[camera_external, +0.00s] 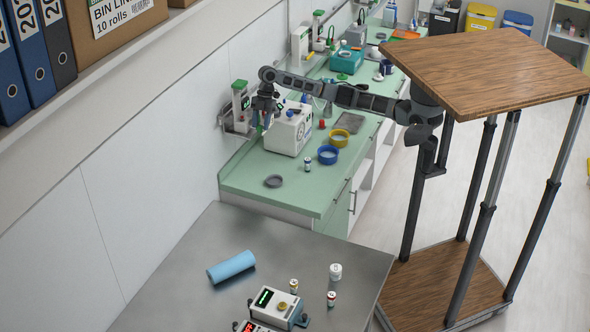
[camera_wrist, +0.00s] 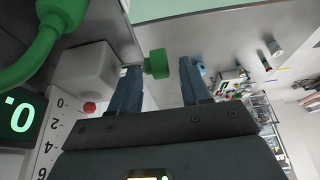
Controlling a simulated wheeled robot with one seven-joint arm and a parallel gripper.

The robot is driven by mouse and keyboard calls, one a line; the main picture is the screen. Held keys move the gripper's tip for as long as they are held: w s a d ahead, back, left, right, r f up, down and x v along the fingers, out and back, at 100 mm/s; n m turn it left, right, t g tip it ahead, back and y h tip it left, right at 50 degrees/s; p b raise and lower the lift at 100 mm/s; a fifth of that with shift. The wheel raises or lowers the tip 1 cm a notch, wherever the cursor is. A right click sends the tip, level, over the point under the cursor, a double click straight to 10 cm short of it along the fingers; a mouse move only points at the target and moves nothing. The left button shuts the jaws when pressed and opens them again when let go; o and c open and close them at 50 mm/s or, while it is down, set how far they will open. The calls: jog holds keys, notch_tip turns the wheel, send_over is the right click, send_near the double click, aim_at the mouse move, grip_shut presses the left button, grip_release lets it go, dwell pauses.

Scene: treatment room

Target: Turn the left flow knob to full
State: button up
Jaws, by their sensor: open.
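The left flow meter (camera_external: 241,104), a white unit with green parts, is on the wall above the green counter. In the wrist view its white scale (camera_wrist: 45,140) shows 0, 2 and 4, and a red ball (camera_wrist: 89,107) sits level with 0. The green knob (camera_wrist: 156,64) stands out from the white body (camera_wrist: 82,72). My gripper (camera_external: 262,122) reaches in front of the meter. In the wrist view my gripper (camera_wrist: 159,69) is open, with the knob between its fingertips, nearer the left finger. I cannot tell whether that finger touches it. The knob is hard to make out in the external view.
A white box-shaped device (camera_external: 288,130) stands on the counter close beside my gripper. A green hose (camera_wrist: 35,55) runs left of the knob. Another flow meter (camera_external: 300,43) is farther along the wall.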

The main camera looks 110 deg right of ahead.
jog(key=shift+w+a+f, duration=0.15)
jog(key=shift+f, duration=0.35)
grip_shut()
